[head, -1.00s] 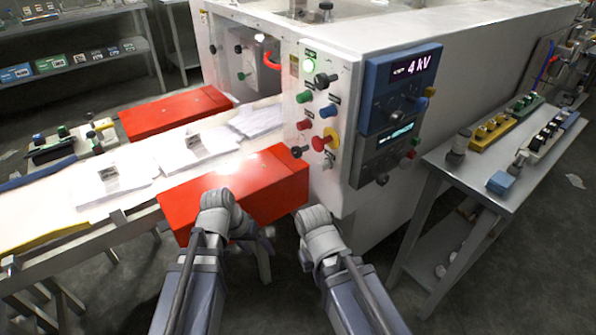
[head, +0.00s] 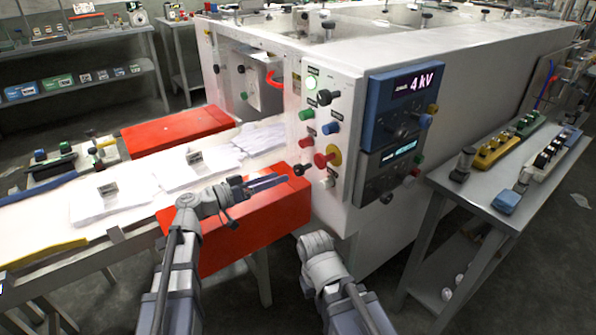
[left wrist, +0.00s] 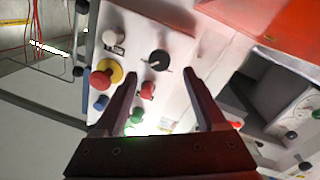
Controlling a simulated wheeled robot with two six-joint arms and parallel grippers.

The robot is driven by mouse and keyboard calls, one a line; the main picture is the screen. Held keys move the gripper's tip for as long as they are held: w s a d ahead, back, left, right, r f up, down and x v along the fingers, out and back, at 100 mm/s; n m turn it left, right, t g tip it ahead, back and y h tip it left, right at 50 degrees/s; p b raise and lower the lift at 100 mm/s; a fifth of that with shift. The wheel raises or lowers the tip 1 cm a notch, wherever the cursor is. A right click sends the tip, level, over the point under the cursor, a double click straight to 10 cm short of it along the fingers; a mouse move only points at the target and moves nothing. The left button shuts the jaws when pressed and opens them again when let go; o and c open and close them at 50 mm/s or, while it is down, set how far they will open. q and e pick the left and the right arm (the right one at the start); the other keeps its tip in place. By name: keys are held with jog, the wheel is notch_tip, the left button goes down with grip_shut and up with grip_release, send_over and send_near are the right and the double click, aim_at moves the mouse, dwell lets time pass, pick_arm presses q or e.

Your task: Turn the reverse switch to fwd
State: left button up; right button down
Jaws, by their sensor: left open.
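The white control panel (head: 344,125) carries buttons and two black knobs; its labels are too small to read. The lower black knob (head: 301,170) may be the reverse switch. In the left wrist view a black knob (left wrist: 160,60) with a pale pointer mark sits beyond my fingertips, roughly between them. My left gripper (head: 284,181) is open and empty, pointing right toward the panel's lower part, above the red box. Its two fingers also show in the left wrist view (left wrist: 161,74), apart from the knob. My right arm is low in the middle; its jaws are hidden.
A red mushroom button on yellow (head: 324,160), a blue button (head: 330,128) and a white button (head: 327,183) sit near the knob. The red box (head: 245,235) lies below my left gripper. A grey side table (head: 480,195) stands right.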

aim_at(296, 172)
pick_arm(q)
jog(key=shift+x, duration=3.9)
jog(key=shift+c, duration=0.2)
grip_shut()
